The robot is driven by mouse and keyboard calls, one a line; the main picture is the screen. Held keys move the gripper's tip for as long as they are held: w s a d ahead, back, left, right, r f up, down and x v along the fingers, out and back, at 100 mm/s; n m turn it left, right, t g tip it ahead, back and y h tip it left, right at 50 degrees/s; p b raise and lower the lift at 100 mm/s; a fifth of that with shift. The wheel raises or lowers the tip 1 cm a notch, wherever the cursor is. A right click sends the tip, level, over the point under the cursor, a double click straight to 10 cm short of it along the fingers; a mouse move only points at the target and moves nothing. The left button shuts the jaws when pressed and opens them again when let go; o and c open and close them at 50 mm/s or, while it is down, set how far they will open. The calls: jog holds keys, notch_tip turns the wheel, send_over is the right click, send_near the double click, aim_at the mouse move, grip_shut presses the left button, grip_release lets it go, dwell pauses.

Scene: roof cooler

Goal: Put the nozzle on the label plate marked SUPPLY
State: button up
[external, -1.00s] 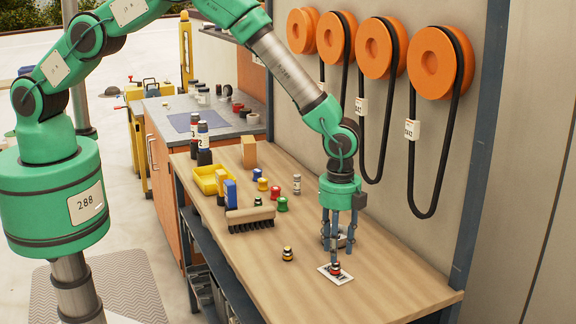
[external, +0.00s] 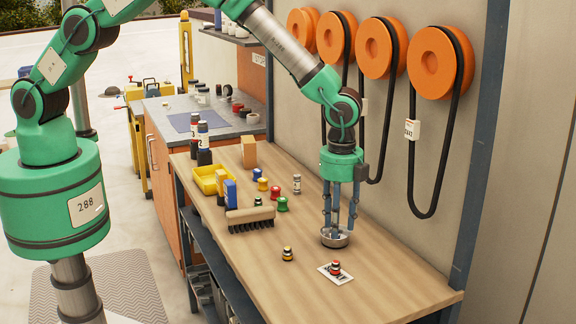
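A small red-and-black nozzle (external: 335,267) stands upright on a white label plate (external: 344,279) near the front right of the wooden bench. The plate's lettering is too small to read. My gripper (external: 338,226) is above and behind the nozzle, apart from it. Its fingers point down, spread and empty, and overlap a metal bowl (external: 335,241) in the picture. I cannot tell whether they touch the bowl.
A brush (external: 250,217), a yellow bin (external: 210,180) and several small coloured pieces, including a green one (external: 282,204), stand farther left on the bench (external: 390,290). Orange hose reels (external: 436,62) with hanging black hoses line the wall. The bench's front right is clear.

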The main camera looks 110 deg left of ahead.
dwell(0.4)
jog(key=s+d+r+n+t, duration=0.1)
jog(key=s+d+r+n, duration=0.1)
jog(key=s+r, duration=0.65)
jog(key=s+d+r+n+t, duration=0.1)
jog(key=s+d+r, duration=0.25)
jog(key=r, duration=1.05)
jog(key=s+d+r+n+t, duration=0.1)
jog(key=s+d+r+n, duration=0.1)
jog(key=s+r, duration=0.7)
jog(key=s+d+r+n+t, duration=0.1)
jog(key=s+d+r+n, duration=0.2)
jog(key=s+r, duration=1)
jog(key=s+f+n, duration=0.1)
jog(key=s, duration=0.8)
jog(key=s+d+f+n+t, duration=0.1)
jog(key=s+n, duration=0.1)
jog(key=s, duration=0.7)
jog(key=shift+s+d+f+t, duration=0.25)
jog(key=shift+s+f+t, duration=0.05)
jog(key=shift+s+f, duration=0.1)
